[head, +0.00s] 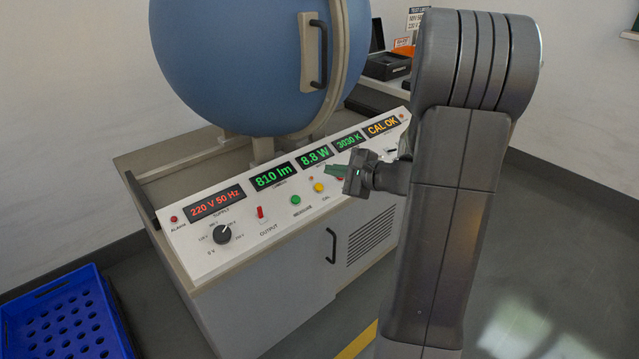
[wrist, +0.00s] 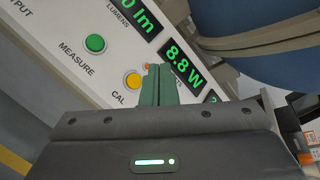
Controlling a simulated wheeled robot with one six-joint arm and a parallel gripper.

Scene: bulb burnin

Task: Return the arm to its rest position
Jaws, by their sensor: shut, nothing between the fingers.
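My gripper (head: 331,169) is shut and empty, with its green fingers together. In the head view it hangs in front of the white control panel (head: 245,250), near the yellow CAL button (head: 318,187). In the wrist view the closed fingers (wrist: 158,85) point at the panel beside the yellow button (wrist: 133,80). I cannot tell whether they touch the panel. My arm rises on the right of the head view and hides part of the bench.
A large blue sphere (head: 240,60) with a handle stands behind the panel. Its displays read 220 V 50 Hz, 810 lm, 8.8 W, 3030 K and CAL OK (head: 382,126). A blue crate (head: 65,315) sits at lower left. Floor at the right is clear.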

